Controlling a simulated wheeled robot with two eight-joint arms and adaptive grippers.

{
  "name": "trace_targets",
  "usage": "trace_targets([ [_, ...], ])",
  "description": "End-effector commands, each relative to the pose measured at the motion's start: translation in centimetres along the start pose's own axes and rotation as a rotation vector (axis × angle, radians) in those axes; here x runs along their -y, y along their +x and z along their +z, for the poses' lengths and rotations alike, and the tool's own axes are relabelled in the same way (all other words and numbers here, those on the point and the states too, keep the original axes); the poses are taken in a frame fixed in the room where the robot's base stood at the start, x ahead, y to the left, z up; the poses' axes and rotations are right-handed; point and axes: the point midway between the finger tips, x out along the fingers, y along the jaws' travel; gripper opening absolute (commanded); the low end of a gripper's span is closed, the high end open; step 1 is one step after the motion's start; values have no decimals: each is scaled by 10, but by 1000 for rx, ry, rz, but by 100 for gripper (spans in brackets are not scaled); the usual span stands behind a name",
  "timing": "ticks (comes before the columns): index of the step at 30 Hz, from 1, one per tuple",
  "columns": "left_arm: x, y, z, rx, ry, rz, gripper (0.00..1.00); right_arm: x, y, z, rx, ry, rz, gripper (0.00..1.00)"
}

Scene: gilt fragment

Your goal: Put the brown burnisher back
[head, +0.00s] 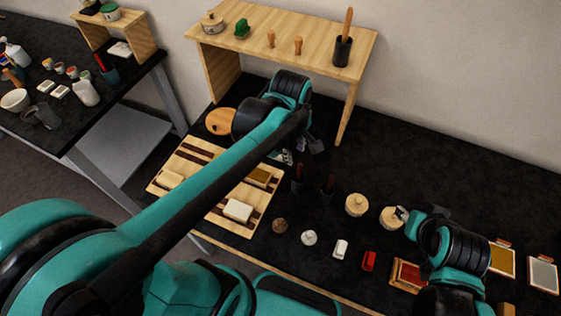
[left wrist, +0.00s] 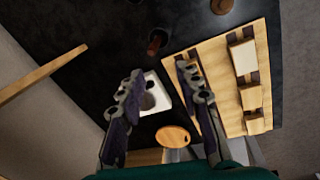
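I cannot single out the brown burnisher with certainty. Two small brown wooden-handled pieces (head: 298,46) stand on the wooden shelf (head: 225,39), and a dark cup (head: 342,52) there holds an upright brown handle (head: 348,22). Two dark holders (head: 298,186) with slim reddish-brown tops stand on the black table below. My left gripper (head: 301,150) is in front of the shelf, above the table. In the left wrist view its fingers (left wrist: 160,98) are spread with nothing gripped between them. My right gripper (head: 402,212) is at a round wooden pot (head: 390,220); its fingers are too small to read.
A striped board (head: 178,160) with pale blocks lies left of the left gripper; a round wooden disc (head: 220,121) is behind it. A white square dish (left wrist: 158,103) shows beyond the fingers. Small pots and red blocks (head: 369,261) line the front. The back right table is clear.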

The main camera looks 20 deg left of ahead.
Motion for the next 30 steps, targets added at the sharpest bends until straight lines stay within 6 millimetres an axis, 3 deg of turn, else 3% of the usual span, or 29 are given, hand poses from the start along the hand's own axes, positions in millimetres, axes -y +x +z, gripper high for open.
trace_targets([
  [1,15,-7,-1,-18,140,51,34,0,0,0,0,0,0,40],
  [6,49,-20,-6,-150,670,205,34,0,0,0,0,0,0,40],
  [12,74,-22,-9,-334,1106,275,34,0,0,0,0,0,0,40],
  [17,80,-21,-10,-404,1244,282,34,0,0,0,0,0,0,40],
  [26,80,-21,-10,-410,1259,281,34,0,1,0,0,0,0,40],
  [30,82,-6,-9,-409,1258,281,34,0,13,9,0,0,0,40],
])
